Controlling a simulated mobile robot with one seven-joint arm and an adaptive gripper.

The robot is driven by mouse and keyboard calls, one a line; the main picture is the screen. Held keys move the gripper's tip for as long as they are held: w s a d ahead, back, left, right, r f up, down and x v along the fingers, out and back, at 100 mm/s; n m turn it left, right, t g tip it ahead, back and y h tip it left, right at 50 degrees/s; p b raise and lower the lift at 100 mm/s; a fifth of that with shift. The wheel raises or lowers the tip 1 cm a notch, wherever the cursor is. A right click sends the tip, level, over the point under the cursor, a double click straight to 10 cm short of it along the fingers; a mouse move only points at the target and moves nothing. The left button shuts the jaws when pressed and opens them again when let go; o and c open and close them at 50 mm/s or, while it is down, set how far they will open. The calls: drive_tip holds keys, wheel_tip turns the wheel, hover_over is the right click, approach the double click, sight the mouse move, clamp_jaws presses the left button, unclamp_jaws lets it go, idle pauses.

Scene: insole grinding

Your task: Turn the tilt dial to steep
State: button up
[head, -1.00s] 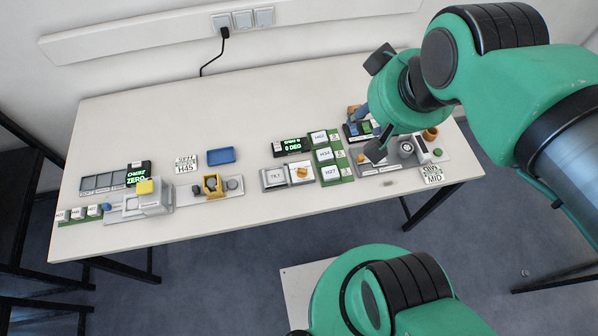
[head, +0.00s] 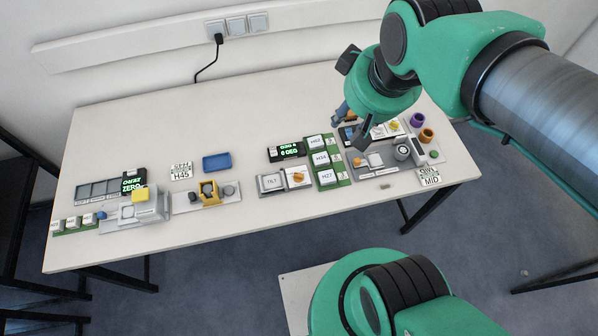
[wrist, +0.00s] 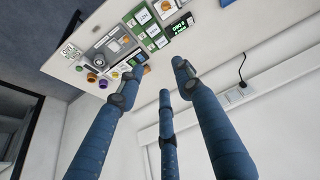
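The tilt dial (head: 298,176) is an orange knob on a pale plate, right of a grey block marked TILT (head: 271,182), near the table's front middle. A black display (head: 287,151) behind it shows green text that appears to read 0 DEG.
A green strip of white H-marked blocks (head: 321,158) stands just right of the dial. A grey station (head: 375,162), purple ring (head: 417,120) and orange ring (head: 427,135) are farther right. A blue tray (head: 217,161) is left. The table behind the display is clear.

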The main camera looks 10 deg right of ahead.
drive_tip(key=w+a+f+n+g+b, duration=0.1)
drive_tip(key=w+a+f+n+g, duration=0.3)
drive_tip(key=w+f, duration=0.7)
drive_tip(key=n+b, duration=0.2)
drive_tip(key=n, duration=0.4)
hover_over(299, 176)
drive_tip(key=w, duration=0.1)
wheel_tip(299, 176, down, 17)
drive_tip(key=shift+d+f+g, duration=0.1)
drive_tip(key=shift+g, duration=0.3)
drive_tip(key=shift+f, duration=0.15)
wheel_tip(299, 176, down, 14)
drive_tip(key=b, duration=0.3)
drive_tip(key=shift+r, duration=0.25)
clamp_jaws()
